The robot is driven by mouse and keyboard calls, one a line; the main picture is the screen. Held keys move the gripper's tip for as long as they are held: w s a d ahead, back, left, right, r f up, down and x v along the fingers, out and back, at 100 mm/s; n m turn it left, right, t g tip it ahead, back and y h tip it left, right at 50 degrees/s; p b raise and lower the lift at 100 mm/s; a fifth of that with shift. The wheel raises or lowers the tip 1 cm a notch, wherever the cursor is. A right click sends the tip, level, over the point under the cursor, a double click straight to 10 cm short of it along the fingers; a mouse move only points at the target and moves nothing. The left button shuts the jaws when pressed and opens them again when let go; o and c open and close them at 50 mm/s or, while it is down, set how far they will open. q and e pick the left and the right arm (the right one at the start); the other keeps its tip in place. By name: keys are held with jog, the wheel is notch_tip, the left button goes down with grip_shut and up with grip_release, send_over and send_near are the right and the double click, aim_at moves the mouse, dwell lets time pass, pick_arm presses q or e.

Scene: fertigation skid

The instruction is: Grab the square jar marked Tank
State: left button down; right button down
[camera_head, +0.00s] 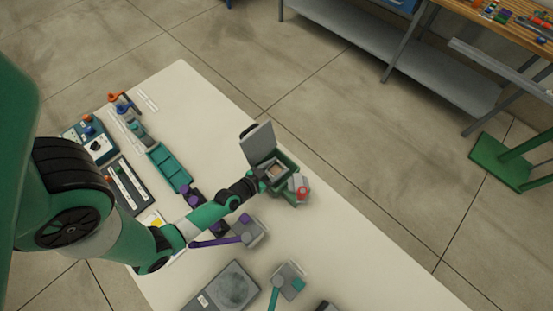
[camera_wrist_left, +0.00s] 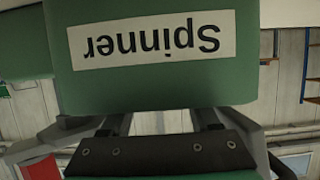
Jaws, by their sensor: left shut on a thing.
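In the head view my left gripper (camera_head: 261,178) reaches the green machine on the white table. It is shut on a small square jar (camera_head: 277,172) with a pale rim and brownish inside, at the machine's open top. No Tank marking can be read on it. The left wrist view shows a green casing (camera_wrist_left: 165,75) with an upside-down label reading Spinner, close to the camera. It hides the fingertips and the grip. The machine's grey lid (camera_head: 258,143) stands raised behind the jar. My right gripper is not in view.
A red knob (camera_head: 303,192) sits on the machine's right side. A grey device with a purple handle (camera_head: 249,231) stands in front, near my forearm. A flat scale-like plate (camera_head: 227,288) and teal-handled device (camera_head: 288,281) are nearer. Teal bins (camera_head: 168,166) are left. The table's right side is clear.

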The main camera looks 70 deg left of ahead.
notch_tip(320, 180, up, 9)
jog(key=p, duration=0.8)
